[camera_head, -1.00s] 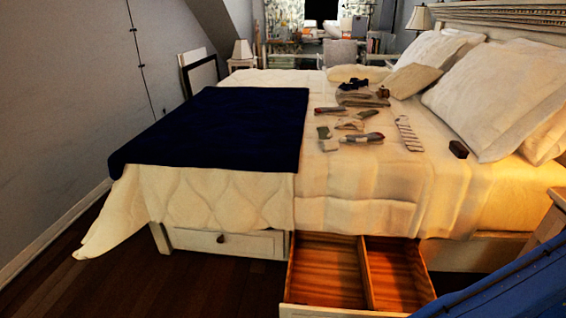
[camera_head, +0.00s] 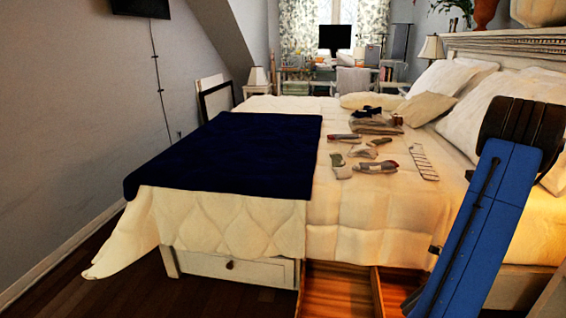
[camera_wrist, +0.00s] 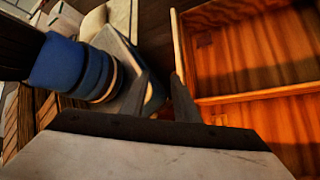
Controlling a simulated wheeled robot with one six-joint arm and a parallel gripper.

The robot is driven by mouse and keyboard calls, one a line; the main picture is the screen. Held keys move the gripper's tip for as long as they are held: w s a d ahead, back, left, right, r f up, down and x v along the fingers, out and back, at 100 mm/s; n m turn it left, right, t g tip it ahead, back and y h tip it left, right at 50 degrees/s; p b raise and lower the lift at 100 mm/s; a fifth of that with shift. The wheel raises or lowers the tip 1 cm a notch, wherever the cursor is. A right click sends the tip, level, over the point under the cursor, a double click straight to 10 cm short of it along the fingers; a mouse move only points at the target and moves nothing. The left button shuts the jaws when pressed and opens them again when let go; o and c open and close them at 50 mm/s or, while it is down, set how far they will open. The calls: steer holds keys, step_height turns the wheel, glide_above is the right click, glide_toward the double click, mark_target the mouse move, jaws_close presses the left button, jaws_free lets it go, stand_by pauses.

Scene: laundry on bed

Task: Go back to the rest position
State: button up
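My blue arm (camera_head: 478,235) is raised at the right of the head view, bent at a dark joint near the top. It hides part of the bed and the drawer's right side. My gripper (camera_wrist: 161,75) shows in the wrist view with its two fingers a little apart and nothing seen between them but the background. It is beside the open wooden drawer (camera_wrist: 190,75), apart from it as far as I can tell.
The open drawer (camera_head: 372,290) shows bare compartments below the bed (camera_head: 345,245). A dark blue blanket (camera_head: 225,155) covers the bed's left part. Several small clothes (camera_head: 375,167) and pillows (camera_head: 427,108) lie on it. The floor (camera_head: 140,290) at left is clear.

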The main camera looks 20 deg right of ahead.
steer(key=w+a+r+n+g+h, duration=0.1)
steer(key=w+a+r+n+h, duration=0.25)
steer(key=a+r+n, duration=0.45)
steer(key=w+a+r+n+g+h, duration=0.1)
steer(key=w+a+r+n+h, duration=0.25)
steer(key=a+r+n, duration=0.5)
steer(key=s+a+r+n+t+h, duration=0.1)
steer(key=s+a+r+n+t, duration=0.1)
steer(key=a+r+n, duration=0.4)
steer(key=s+a+r+n+t+h, duration=0.1)
steer(key=s+a+r+n+t, duration=0.2)
steer(key=s+a+r+n, duration=0.2)
steer(key=a+r+n, duration=0.1)
steer(key=a, duration=0.2)
steer(key=shift+s+a+t+h, duration=0.25)
steer(key=shift+t+h, duration=0.05)
